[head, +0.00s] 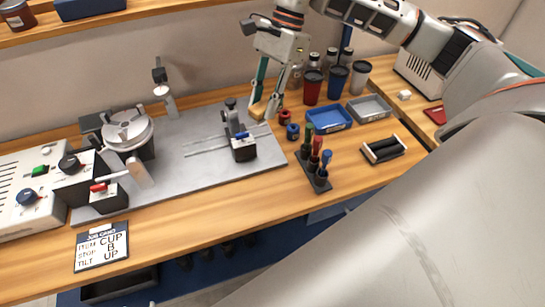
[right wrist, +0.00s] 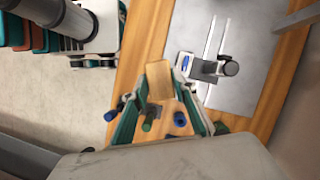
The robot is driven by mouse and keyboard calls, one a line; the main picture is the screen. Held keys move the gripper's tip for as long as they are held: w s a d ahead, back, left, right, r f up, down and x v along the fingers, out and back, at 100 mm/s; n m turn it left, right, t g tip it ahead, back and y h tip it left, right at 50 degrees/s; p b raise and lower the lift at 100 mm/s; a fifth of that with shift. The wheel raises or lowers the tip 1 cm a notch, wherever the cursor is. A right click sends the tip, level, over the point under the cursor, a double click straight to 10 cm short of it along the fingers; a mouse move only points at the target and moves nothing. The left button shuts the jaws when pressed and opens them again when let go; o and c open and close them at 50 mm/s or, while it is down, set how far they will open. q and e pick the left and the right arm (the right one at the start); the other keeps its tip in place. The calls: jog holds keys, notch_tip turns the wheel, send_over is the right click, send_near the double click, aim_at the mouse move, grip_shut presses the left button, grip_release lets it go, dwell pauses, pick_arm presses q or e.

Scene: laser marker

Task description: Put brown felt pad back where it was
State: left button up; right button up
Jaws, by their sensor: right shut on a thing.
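The brown felt pad (head: 257,109) is a small tan block. My right gripper (head: 264,113) is shut on it, above the back of the bench, just right of the grey plate's clamp slide. In the right wrist view the pad (right wrist: 158,80) shows flat and tan between the green-sided fingers of my right gripper (right wrist: 160,105). Whether the pad touches anything below it I cannot tell. My left gripper is not in view.
Red and blue rings (head: 292,131), a blue tray (head: 328,119), a grey tray (head: 369,109) and a rack of handled tools (head: 318,179) are to the right. Cups and bottles stand behind. The clamp slide (head: 243,148) and round chuck (head: 128,128) are on the grey plate (head: 195,175).

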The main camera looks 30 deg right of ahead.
aim_at(269, 156)
jog(key=d+f+m, duration=0.1)
jog(key=f, duration=0.5)
jog(key=d+f+m+t, duration=0.1)
jog(key=f+m, duration=0.1)
jog(key=f, duration=0.4)
jog(key=d+f+m, duration=0.1)
jog(key=f, duration=0.5)
jog(key=shift+w+d+f+m+t, duration=0.2)
jog(key=shift+w+m+t, duration=0.2)
jog(key=shift+b, duration=0.3)
jog(key=o, duration=1.1)
jog(key=shift+f, duration=0.1)
jog(key=shift+c, duration=0.2)
jog(key=v, duration=1.2)
jog(key=shift+s+a, duration=0.1)
jog(key=shift+a, duration=0.05)
